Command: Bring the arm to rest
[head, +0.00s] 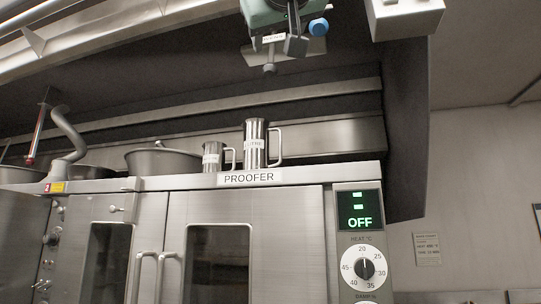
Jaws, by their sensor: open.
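My gripper cannot be made out in the head view, and I cannot tell where it is. A steel proofer (178,227) with a label on its top edge fills the lower left and middle. Its two doors with dark windows look closed, and their upright handles stand side by side. The control panel (362,255) at its right shows OFF in green above a heat dial.
A tall steel jug (254,143), a smaller jug (212,157) and a wide bowl (163,161) stand on the proofer. A teal fitting (265,17) with a blue knob and a white box (405,17) hang overhead. A notice (427,249) is on the right wall.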

